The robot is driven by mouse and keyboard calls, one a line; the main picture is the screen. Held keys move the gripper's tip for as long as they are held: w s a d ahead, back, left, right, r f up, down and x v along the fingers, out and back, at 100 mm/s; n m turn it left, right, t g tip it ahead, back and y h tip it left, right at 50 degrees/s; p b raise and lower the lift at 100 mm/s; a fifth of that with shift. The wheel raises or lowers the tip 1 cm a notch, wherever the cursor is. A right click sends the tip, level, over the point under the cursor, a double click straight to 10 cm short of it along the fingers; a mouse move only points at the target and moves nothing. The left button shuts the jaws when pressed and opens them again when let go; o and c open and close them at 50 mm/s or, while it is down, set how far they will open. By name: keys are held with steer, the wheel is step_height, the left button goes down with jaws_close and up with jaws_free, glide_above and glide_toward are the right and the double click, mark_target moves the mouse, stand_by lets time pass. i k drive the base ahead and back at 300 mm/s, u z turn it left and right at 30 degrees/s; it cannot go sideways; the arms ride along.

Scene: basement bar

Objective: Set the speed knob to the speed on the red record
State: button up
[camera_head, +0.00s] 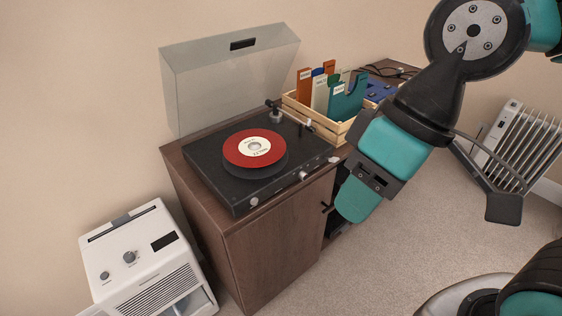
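The red record (254,147) lies on the platter of a dark turntable (217,186). Its cream label carries small print that I cannot read. A round silver knob (254,202) sits at the turntable's front left corner, and another silver knob (303,175) sits further right along the front. I cannot tell which is the speed knob, and their markings are too small to read. My gripper (358,196) hangs at the lower end of my teal and black arm, right of the turntable and apart from both knobs. Its fingers cannot be made out clearly.
The turntable stands on a brown wooden cabinet (275,248), its clear lid (225,85) raised. A wooden crate of record sleeves (327,122) stands behind right. A white appliance (145,262) with dials is at lower left. A white radiator (508,145) is at right. Carpet between is free.

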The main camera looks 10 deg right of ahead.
mark_target(303, 176)
steer(key=u, duration=2)
steer(key=k, duration=0.5)
steer(key=z, duration=1.7)
